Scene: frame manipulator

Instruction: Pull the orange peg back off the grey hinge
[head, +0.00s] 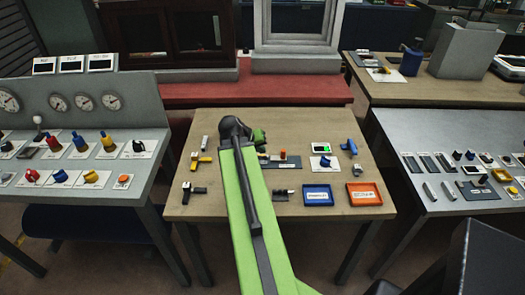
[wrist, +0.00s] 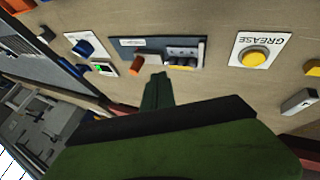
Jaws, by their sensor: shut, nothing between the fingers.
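The orange peg (wrist: 135,64) stands at the left part of a dark grey plate in the wrist view. The grey hinge (wrist: 184,52) is on the same plate to its right, with a visible gap between them. In the head view the orange peg (head: 283,153) shows on the plate (head: 291,163), and the hinge is mostly hidden by my arm. My gripper (wrist: 156,78) is shut and empty, its green fingers pointing at the plate's edge between peg and hinge. In the head view my gripper (head: 259,138) is above the table behind the plate, partly hidden.
A yellow GREASE button (wrist: 254,57) sits right of the plate in the wrist view. A blue knob (wrist: 84,47) and a small green-lit display (wrist: 101,69) are left. Blue (head: 318,195) and orange (head: 363,194) trays stand at the table's front right.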

